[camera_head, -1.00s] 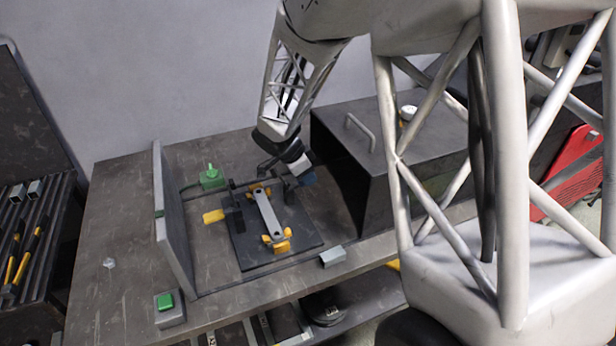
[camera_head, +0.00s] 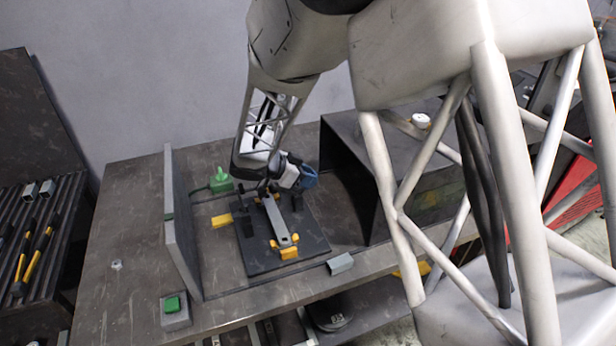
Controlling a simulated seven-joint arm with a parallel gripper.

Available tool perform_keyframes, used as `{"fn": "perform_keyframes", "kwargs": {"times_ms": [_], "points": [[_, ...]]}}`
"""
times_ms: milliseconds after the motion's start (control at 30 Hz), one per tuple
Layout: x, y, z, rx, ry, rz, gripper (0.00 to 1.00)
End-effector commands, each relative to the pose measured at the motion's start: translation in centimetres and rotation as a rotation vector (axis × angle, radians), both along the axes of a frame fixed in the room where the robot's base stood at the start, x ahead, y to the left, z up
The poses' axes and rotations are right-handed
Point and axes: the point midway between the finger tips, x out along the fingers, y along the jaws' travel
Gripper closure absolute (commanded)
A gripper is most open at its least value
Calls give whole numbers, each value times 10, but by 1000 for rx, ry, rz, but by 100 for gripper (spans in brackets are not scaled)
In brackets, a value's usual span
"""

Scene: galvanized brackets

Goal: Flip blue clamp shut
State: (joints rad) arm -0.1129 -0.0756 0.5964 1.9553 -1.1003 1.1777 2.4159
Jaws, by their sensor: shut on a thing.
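A blue piece (camera_head: 310,177), which I take for part of the blue clamp, shows at the right of my wrist, beyond the far end of the fixture. My gripper (camera_head: 270,187) is low over the far end of the black base plate (camera_head: 308,236). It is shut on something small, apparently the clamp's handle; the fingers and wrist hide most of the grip. A grey bar-shaped bracket (camera_head: 275,217) lies on the plate between yellow supports (camera_head: 287,250). The clamp's exact tilt cannot be told.
A yellow handle (camera_head: 221,220) and a green handle (camera_head: 221,182) stand left of the bracket. An upright grey panel (camera_head: 180,225) is at the left, a dark open box (camera_head: 350,170) at the right. A green button (camera_head: 173,304) and a small grey block (camera_head: 340,263) sit near the front edge.

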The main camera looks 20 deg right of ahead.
Motion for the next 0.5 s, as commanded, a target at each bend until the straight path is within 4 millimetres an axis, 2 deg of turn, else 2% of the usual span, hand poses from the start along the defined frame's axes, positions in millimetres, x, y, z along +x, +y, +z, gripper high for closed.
{"fn": "perform_keyframes", "kwargs": {"times_ms": [300,333,467,500], "points": [[0,0,-1,1,1,1,100],[0,0,-1,1,1,1,64],[0,0,-1,1,1,1,44],[0,0,-1,1,1,1,43]]}}
